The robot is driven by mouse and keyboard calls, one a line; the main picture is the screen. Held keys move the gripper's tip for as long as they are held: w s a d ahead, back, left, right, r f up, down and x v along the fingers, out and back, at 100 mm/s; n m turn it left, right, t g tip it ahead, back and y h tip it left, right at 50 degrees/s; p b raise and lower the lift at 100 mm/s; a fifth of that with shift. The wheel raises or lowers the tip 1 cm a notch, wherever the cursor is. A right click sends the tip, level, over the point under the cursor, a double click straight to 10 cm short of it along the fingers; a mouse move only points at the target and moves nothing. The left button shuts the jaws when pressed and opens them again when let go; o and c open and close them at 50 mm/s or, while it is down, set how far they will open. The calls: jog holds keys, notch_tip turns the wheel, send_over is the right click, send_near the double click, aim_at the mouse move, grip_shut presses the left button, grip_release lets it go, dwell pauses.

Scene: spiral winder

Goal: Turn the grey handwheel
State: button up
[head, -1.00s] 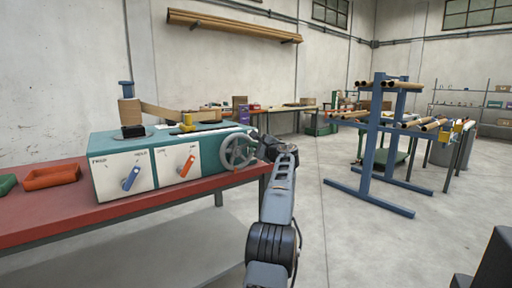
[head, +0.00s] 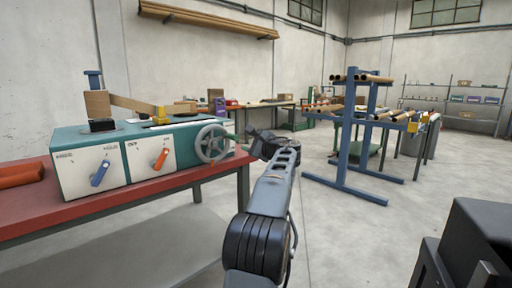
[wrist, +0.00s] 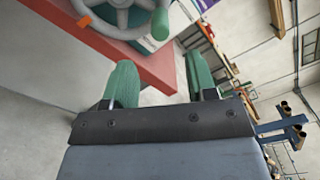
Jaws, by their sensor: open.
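The grey handwheel (head: 213,143) is a spoked wheel on the right end of the teal and white winder (head: 140,150). In the wrist view the handwheel (wrist: 125,14) shows at the top edge, partly cut off, with a green handle knob (wrist: 160,24) on its rim. My gripper (wrist: 158,75) is open and empty, with two green fingers apart. The knob lies beyond the fingertips and is not between them. In the head view my arm reaches to the right of the handwheel, and my gripper is hard to make out there.
The winder stands on a red bench (head: 110,205) with a blue knob (head: 100,173) and an orange knob (head: 160,158) on its front. A blue rack (head: 345,165) with cardboard tubes stands at the right. The floor between bench and rack is clear.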

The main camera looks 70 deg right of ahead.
jog(key=shift+v, duration=1.65)
